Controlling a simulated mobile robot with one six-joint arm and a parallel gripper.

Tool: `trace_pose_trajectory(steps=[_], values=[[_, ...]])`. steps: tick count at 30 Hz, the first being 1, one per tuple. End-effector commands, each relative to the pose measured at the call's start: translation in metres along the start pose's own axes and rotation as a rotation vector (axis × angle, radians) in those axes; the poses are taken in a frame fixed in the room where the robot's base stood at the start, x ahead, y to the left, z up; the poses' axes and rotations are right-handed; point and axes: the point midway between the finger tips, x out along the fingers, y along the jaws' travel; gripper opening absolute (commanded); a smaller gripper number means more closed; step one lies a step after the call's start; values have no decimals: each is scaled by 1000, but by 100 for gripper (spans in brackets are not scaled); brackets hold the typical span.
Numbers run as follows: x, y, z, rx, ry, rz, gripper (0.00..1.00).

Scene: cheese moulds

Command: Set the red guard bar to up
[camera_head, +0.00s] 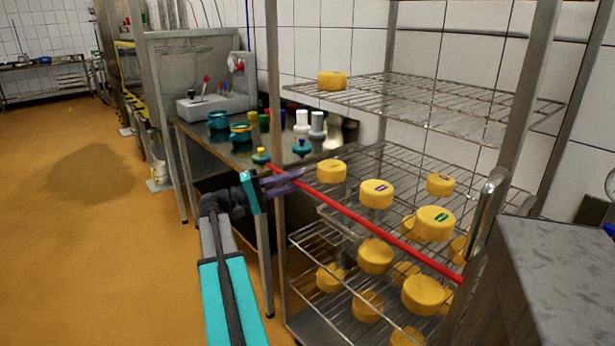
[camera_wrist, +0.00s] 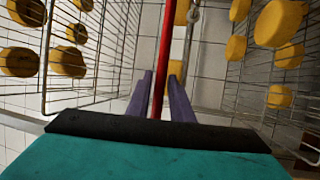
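The red guard bar (camera_head: 365,223) runs across the open front of the wire rack, from the left post down to the right post in the head view. It stands in front of the yellow cheeses on the shelves. My gripper (camera_head: 300,180) is at the bar's left part, close to the rack's left post. In the wrist view the bar (camera_wrist: 176,45) passes between my two purple fingers (camera_wrist: 161,78). The fingers are apart, one on each side of the bar, with narrow gaps beside it. Contact at the fingertips is hard to make out.
The wire rack (camera_head: 440,105) holds several yellow cheeses (camera_head: 376,194). A steel table (camera_head: 215,150) with teal moulds (camera_head: 241,132) and small bottles stands behind my gripper on the left. A grey cabinet (camera_head: 560,260) is at the right front. The orange floor (camera_head: 90,230) at left is clear.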

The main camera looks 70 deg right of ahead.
Motion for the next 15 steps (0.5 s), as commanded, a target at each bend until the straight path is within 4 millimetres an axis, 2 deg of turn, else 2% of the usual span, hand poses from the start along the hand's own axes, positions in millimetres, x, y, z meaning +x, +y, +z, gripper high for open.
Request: trace_pose_trajectory(steps=[6, 15], values=[[28, 0, 0, 0, -1, 0, 20], [42, 0, 0, 0, 0, 0, 20]])
